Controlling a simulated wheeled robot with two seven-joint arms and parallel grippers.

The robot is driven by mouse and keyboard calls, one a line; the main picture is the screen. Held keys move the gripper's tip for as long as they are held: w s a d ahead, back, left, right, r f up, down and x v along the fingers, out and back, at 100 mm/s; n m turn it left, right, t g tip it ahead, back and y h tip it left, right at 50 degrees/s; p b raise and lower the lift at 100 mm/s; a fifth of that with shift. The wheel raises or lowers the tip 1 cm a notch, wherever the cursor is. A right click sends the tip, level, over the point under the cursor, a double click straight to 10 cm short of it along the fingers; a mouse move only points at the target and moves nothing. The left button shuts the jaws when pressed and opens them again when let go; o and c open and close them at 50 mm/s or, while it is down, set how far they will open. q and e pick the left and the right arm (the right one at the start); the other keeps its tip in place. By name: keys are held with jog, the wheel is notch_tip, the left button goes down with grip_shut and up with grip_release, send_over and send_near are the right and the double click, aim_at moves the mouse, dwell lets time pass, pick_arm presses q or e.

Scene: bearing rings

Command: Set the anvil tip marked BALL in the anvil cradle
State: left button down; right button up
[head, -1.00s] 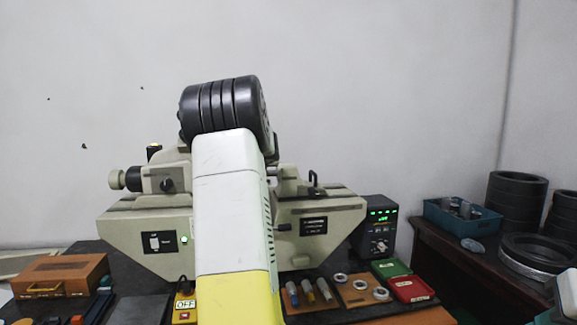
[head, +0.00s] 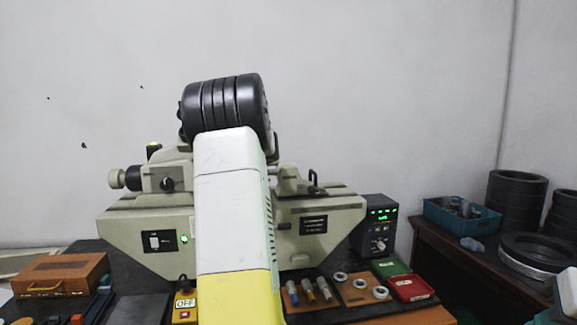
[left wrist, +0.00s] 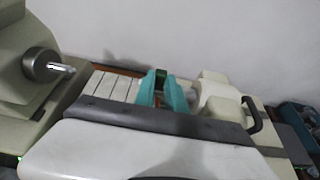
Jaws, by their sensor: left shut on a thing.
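My left arm stands in the middle of the head view and hides its own gripper and the middle of the bench machine (head: 320,225). In the left wrist view the teal fingers of my left gripper (left wrist: 161,86) are shut on a small dark piece (left wrist: 161,75). No mark can be read on it, so I cannot tell whether it is the BALL tip. A round dark spindle with a bright pin (left wrist: 45,66) is to the left of the fingers, and a pale machine block (left wrist: 216,98) is to their right. I cannot make out the anvil cradle.
Small coloured cylinders (head: 308,290) and metal rings (head: 360,284) lie in front of the machine. Green and red boxes (head: 410,288) and a display unit (head: 378,225) stand to the right. A wooden case (head: 60,274) and an OFF-marked switch box (head: 185,307) are at left.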

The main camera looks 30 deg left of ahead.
pick_arm(q)
jog(key=shift+f, duration=0.3)
dwell(0.4)
jog(key=c, duration=1.3)
grip_release()
jog(key=shift+d, duration=0.1)
jog(key=shift+w+r, duration=0.15)
jog(key=shift+r, duration=4.1)
jog(key=shift+s, duration=0.2)
